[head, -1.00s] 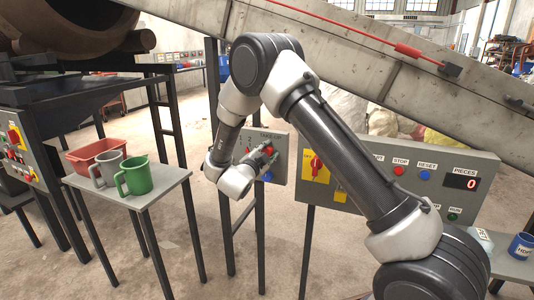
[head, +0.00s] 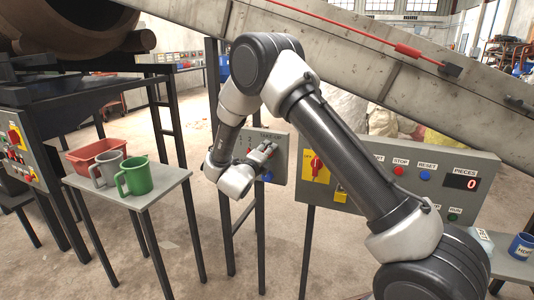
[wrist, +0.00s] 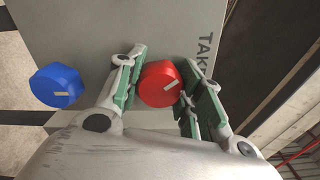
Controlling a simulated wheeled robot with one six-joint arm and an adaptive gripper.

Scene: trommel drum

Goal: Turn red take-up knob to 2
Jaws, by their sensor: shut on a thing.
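The red take-up knob (wrist: 158,84) sits on a grey panel, between the two green-padded fingers of my gripper (wrist: 168,62) in the wrist view. Its white pointer mark shows near its right side, slanting in the picture. My gripper is shut on the knob. In the head view my gripper (head: 262,153) is at the panel (head: 281,148) under the TAKE-UP label and covers most of the knob. The scale numbers there are small, and I cannot tell which one the mark points at.
A blue knob (wrist: 57,86) is close beside the left finger in the wrist view. A control panel (head: 400,178) with buttons stands to the right. A small table (head: 160,195) with mugs and a red bin stands left. A sloping conveyor (head: 390,75) runs behind my arm.

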